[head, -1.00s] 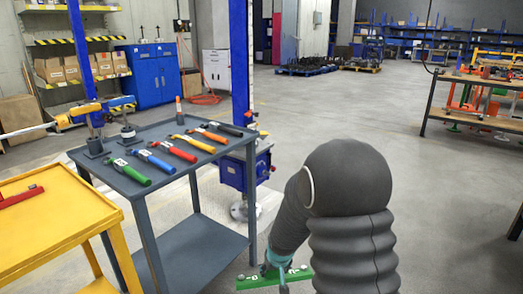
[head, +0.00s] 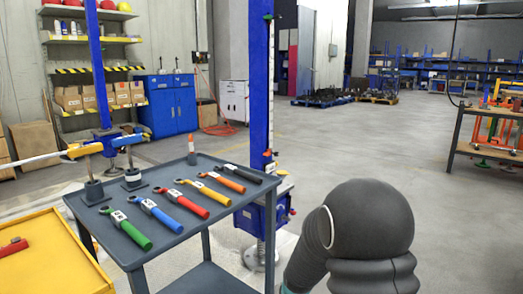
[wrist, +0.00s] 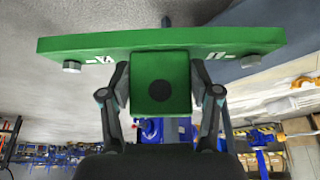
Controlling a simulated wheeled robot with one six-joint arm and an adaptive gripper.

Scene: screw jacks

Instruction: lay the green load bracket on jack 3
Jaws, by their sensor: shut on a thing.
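The green load bracket (wrist: 180,43) fills the upper part of the wrist view, a long bar with a square block, dark round hole, two bolt heads and white marks. My gripper (wrist: 160,88) is shut on this block, one finger on each side. The bracket is out of sight in the head view, where only my dark arm shows at the bottom. A tall blue column (head: 260,90) with a blue box (head: 264,217) at its foot stands behind the grey cart; another blue column (head: 97,70) is further left. I cannot read any jack number.
The grey cart (head: 185,247) carries several coloured-handled tools, including a green one (head: 131,230), and two dark-based posts. A yellow table (head: 45,262) is at left, with a red tool. An orange-racked bench (head: 490,135) stands right. The floor between is clear.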

